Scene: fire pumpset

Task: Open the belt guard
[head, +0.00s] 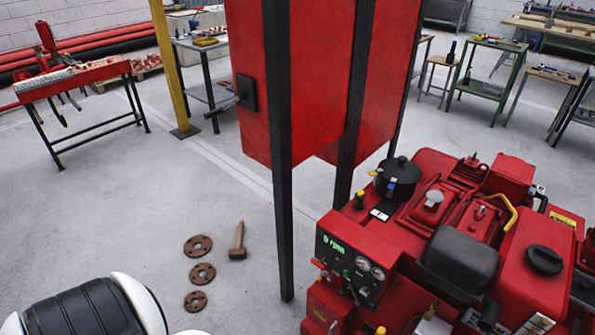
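The red pumpset (470,235) fills the lower right of the head view. Its control panel (350,262) with gauges faces the front left. A black round cap (398,172), a dark grey cover (461,262) and a yellow curved handle (508,212) show on its top. I cannot tell which part is the belt guard; it may be hidden or out of frame. Neither gripper is in view. A white and black rounded part of mine shows at the bottom left.
Tall red cabinets (310,70) on black posts (280,180) stand just left of and behind the pumpset. Several brown discs (202,273) and a mallet (237,241) lie on the floor. A red workbench (75,80) stands far left. The left floor is mostly clear.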

